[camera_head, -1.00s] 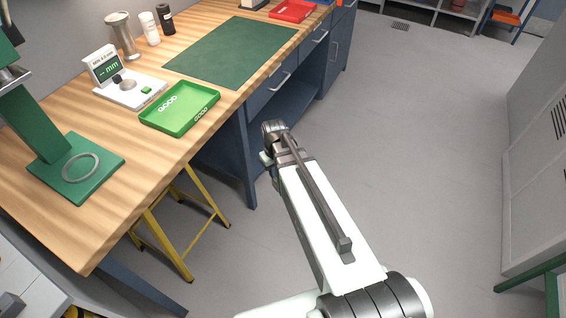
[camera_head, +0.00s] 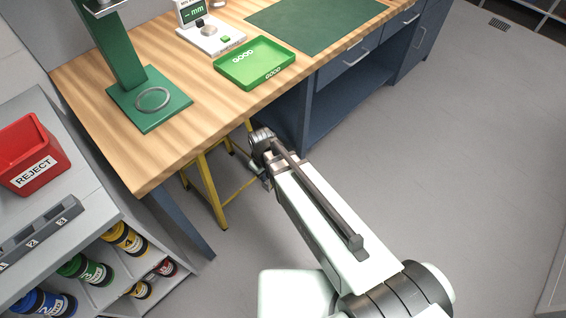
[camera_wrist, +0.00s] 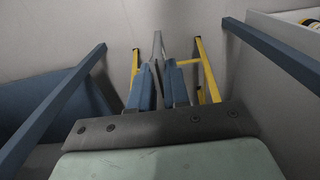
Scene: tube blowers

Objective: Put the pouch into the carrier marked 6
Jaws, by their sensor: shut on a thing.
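My gripper (camera_wrist: 158,75) is shut on a thin grey thing (camera_wrist: 158,45), which looks like the pouch seen edge-on. In the head view the arm's end is over the floor beside the bench, and the held thing cannot be made out there. Carriers with coloured bands lie in a grey rack at the lower left: a blue one marked 2 (camera_head: 43,302), a green one marked 3 (camera_head: 86,269) and a yellow one marked 4 (camera_head: 126,238). A red-banded carrier (camera_head: 165,267) and another yellow-banded one (camera_head: 140,290) lie lower; their numbers are too small to read. I cannot pick out a 6.
The wooden bench (camera_head: 185,155) holds a green GOOD tray (camera_head: 255,75), a gauge (camera_head: 210,38) and a green stand (camera_head: 150,105). A red REJECT bin (camera_head: 32,155) stands on the rack top. A yellow stool (camera_head: 213,195) is under the bench edge. The floor at right is clear.

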